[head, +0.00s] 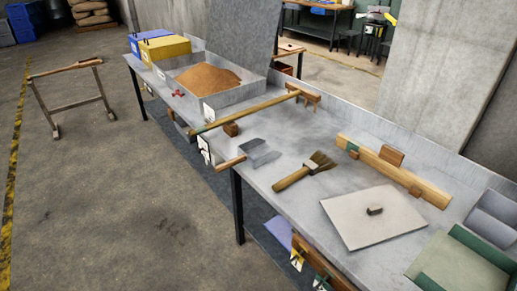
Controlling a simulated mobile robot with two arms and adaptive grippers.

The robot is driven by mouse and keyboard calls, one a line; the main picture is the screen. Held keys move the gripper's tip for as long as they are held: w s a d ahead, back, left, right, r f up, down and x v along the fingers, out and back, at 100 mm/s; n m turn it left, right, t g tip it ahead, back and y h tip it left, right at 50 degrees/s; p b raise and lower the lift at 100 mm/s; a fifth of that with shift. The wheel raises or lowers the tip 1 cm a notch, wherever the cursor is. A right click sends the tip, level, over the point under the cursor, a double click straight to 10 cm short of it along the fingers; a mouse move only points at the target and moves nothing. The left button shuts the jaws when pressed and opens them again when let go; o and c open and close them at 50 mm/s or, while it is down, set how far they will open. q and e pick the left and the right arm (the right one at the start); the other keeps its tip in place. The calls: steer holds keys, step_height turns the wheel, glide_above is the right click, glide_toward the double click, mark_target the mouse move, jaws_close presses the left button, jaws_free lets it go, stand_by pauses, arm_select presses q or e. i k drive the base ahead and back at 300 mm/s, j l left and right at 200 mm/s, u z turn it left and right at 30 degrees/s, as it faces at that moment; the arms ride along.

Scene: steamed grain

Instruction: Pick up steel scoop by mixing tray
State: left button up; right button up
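The steel scoop (260,155) lies on the grey metal workbench, near its front edge. Its wooden handle (230,163) points left and reaches over the edge. The mixing tray (238,97) stands on the bench further back to the left, a grey metal tray holding a heap of brown grain (208,78). The scoop lies apart from the tray, with a long wooden-handled rake (250,111) between them. Neither of my grippers can be made out in the head view.
A brush (305,171) lies right of the scoop. A flat board with a knob (350,222), a wooden beam (390,171) and a green-rimmed tray (450,268) are further right. A small brown block (231,130) sits left of the scoop. Yellow and blue boxes (165,47) stand at the far end.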

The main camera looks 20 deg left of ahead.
mark_target(255, 153)
steer(key=z, duration=2.1)
steer(key=j, duration=0.65)
steer(key=i+j, duration=0.1)
steer(key=j, duration=0.6)
